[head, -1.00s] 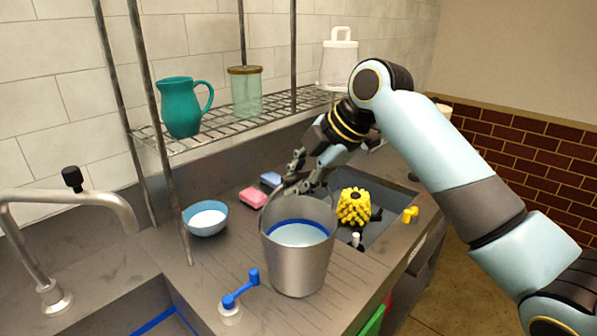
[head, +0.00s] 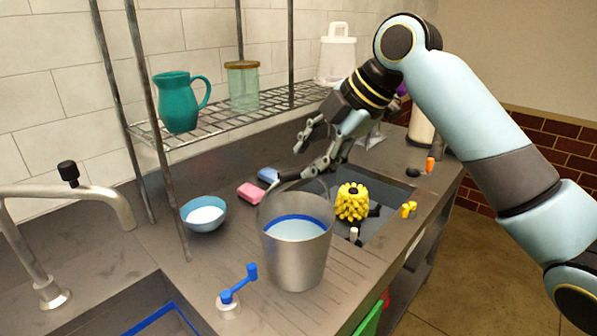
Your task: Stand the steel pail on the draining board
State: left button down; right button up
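The steel pail (head: 297,262) stands upright on the grooved draining board (head: 347,272), in the middle of the head view. Its inside shows a blue band and a pale blue surface. Its thin handle rises at the back rim. My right gripper (head: 292,163) is above and behind the pail, its fingers spread and empty. Its lower finger overlaps the area just behind the pail's rim in the picture, and it looks apart from the pail. My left gripper is not in view.
A yellow knobbly object (head: 352,202) is at the sunken basin on the right. A wire shelf (head: 215,127) holds a teal pitcher (head: 180,102) and a glass jar (head: 243,88).

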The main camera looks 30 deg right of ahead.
jog(key=v, duration=0.6)
jog(key=shift+s+r, duration=0.25)
jog(key=shift+r, duration=0.05)
jog(key=s+a+f+m+h, duration=0.25)
jog(key=s+f+m, duration=0.55)
jog(key=f, duration=0.4)
jog(key=s+f+m+g+h, duration=0.1)
jog(key=s+f+m, duration=0.35)
jog(key=s, duration=0.35)
jog(key=s+f+m+g+h, duration=0.1)
jog(key=s+f+m+g, duration=0.1)
jog(key=s+f+m, duration=0.35)
jog(key=s+d+f+b, duration=0.2)
jog(key=f+b, duration=0.2)
jog(key=f, duration=1.1)
jog(key=s+d+f+b, duration=0.1)
jog(key=f+b, duration=0.4)
jog(key=f, duration=1)
jog(key=s+f+g+b, duration=0.1)
jog(key=s+f+b, duration=0.2)
jog(key=s+f, duration=0.6)
jog(key=s+d+f+g+b, duration=0.1)
jog(key=s+f+b, duration=0.3)
jog(key=s+f, duration=0.6)
notch_tip(320, 180, down, 7)
jog(key=shift+s+d+r+m, duration=0.2)
jog(key=shift+s+m, duration=0.05)
jog(key=shift+m, duration=0.15)
